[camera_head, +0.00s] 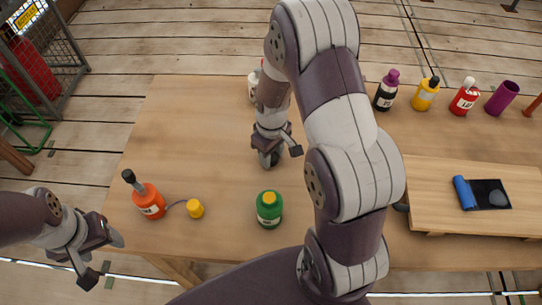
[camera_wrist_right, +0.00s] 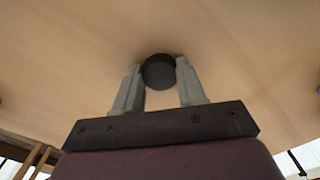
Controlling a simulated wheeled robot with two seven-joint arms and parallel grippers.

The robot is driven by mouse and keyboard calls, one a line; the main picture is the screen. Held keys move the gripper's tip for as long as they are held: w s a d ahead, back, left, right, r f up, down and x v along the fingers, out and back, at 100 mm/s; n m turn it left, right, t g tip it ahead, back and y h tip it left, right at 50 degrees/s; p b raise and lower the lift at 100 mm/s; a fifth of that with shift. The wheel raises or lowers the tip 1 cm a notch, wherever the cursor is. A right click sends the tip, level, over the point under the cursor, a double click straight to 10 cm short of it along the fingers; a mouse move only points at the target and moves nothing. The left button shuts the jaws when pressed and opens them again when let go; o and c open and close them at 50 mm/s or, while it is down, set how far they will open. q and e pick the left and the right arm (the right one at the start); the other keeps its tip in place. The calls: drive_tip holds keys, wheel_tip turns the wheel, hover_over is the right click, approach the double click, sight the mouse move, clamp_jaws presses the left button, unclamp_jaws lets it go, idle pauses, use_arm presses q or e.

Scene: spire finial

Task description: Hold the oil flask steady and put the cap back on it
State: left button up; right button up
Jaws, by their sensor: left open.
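The pictures do not label the oil flask. An orange bottle (camera_head: 150,203) with a dark spout stands at the table's left, joined by a thin cord to a yellow cap-like piece (camera_head: 195,208). A green bottle (camera_head: 269,210) stands near the front edge. My left gripper (camera_head: 100,262) is open and empty, left of and nearer than the orange bottle. My right gripper (camera_head: 268,160) is low over the table, behind the green bottle. In the wrist view, its fingers (camera_wrist_right: 158,85) close on both sides of a dark round cap (camera_wrist_right: 158,72), hidden in the head view.
Behind my right arm stands a partly hidden white bottle (camera_head: 253,88). A wooden stand (camera_head: 440,205) fills the right. The table's left middle is clear.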

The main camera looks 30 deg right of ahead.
sight(276, 157)
drive_tip(key=shift+r, duration=0.45)
drive_tip(key=r, duration=0.2)
drive_tip(key=d+r, duration=0.1)
drive_tip(key=r, duration=0.1)
drive_tip(key=shift+s, duration=0.3)
drive_tip(key=s+d+r, duration=0.6)
drive_tip(key=d, duration=0.2)
drive_tip(key=shift+s+p, duration=0.3)
drive_tip(key=shift+s, duration=0.05)
